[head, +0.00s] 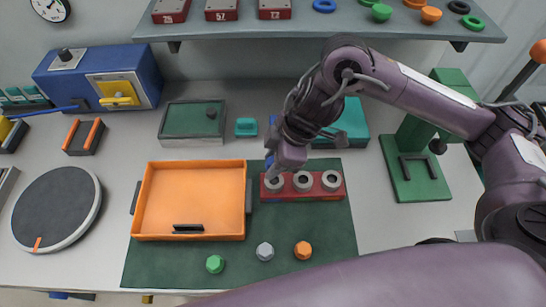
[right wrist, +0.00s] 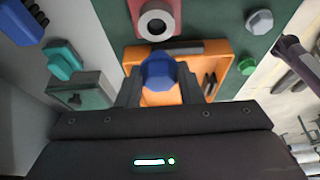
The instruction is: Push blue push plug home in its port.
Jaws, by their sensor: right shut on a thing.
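The blue push plug (right wrist: 158,72) is held between the two fingers of my right gripper (right wrist: 158,90) in the right wrist view. In the head view my right gripper (head: 270,168) is by the left end of the red port block (head: 303,195), and only a little blue shows there. The block has three grey ring ports; the leftmost port (head: 274,182) is close to the gripper. In the right wrist view a ring port (right wrist: 157,22) shows open, above the plug in the picture. The plug appears apart from it; its height is unclear. My left gripper is not in view.
An orange tray (head: 195,167) lies left of the block on the green mat (head: 330,225). Green (head: 215,264), grey (head: 264,251) and orange (head: 303,250) plugs stand in front. A green-topped box (head: 192,140) and a teal block (head: 246,127) are behind.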

